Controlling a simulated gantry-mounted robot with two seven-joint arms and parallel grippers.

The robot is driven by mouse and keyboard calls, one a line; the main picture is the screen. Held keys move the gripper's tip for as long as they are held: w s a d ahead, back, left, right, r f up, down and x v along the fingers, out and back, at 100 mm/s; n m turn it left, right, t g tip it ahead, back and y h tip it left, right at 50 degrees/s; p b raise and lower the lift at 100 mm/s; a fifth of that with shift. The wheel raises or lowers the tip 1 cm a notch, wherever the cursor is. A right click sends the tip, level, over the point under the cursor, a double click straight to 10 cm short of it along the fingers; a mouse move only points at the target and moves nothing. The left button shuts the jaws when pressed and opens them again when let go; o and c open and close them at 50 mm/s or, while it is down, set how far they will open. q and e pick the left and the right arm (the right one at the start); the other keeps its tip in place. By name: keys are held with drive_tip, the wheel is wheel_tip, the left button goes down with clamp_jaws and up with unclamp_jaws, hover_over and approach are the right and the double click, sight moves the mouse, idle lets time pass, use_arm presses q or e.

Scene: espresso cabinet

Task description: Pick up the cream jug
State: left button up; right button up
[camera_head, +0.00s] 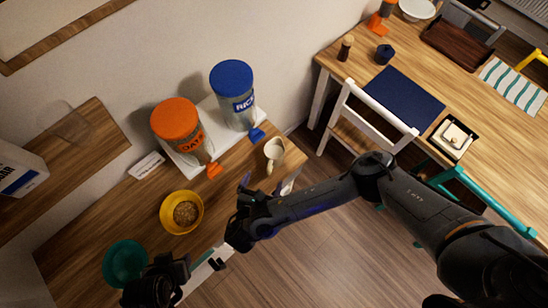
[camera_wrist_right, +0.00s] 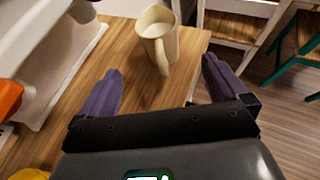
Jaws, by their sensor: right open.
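The cream jug (camera_head: 274,149) stands upright near the right end of the wooden counter, its handle toward my right gripper. In the right wrist view the jug (camera_wrist_right: 156,32) is ahead at the top, with its handle pointing down between the fingers. My right gripper (camera_head: 266,186) is open and empty, just short of the jug. Its two purple-grey fingers (camera_wrist_right: 161,78) are spread in the wrist view, and the jug is beyond their tips. My left gripper (camera_head: 160,280) is dark, at the bottom left by the counter's front edge; its fingers cannot be made out.
Oats (camera_head: 176,130) and rice (camera_head: 233,95) canisters stand on a white base (camera_head: 187,168) left of the jug. A yellow bowl (camera_head: 182,212) and a green bowl (camera_head: 125,263) sit farther left. A white chair (camera_head: 365,118) stands right of the counter by the dining table.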

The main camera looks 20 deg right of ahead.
sight(273, 160)
drive_tip(key=shift+h, duration=0.3)
drive_tip(key=b+x, duration=0.6)
drive_tip(key=shift+w+d+r, duration=0.1)
drive_tip(key=shift+w+r, duration=0.05)
drive_tip(key=shift+w+d+b, duration=0.35)
drive_tip(key=shift+w+b, duration=0.15)
drive_tip(key=shift+b, duration=0.5)
drive_tip(key=shift+b+x, duration=0.4)
drive_tip(key=shift+x, duration=2.25)
drive_tip(key=shift+w+a, duration=0.1)
drive_tip(key=shift+a, duration=0.1)
drive_tip(key=shift+c, duration=0.2)
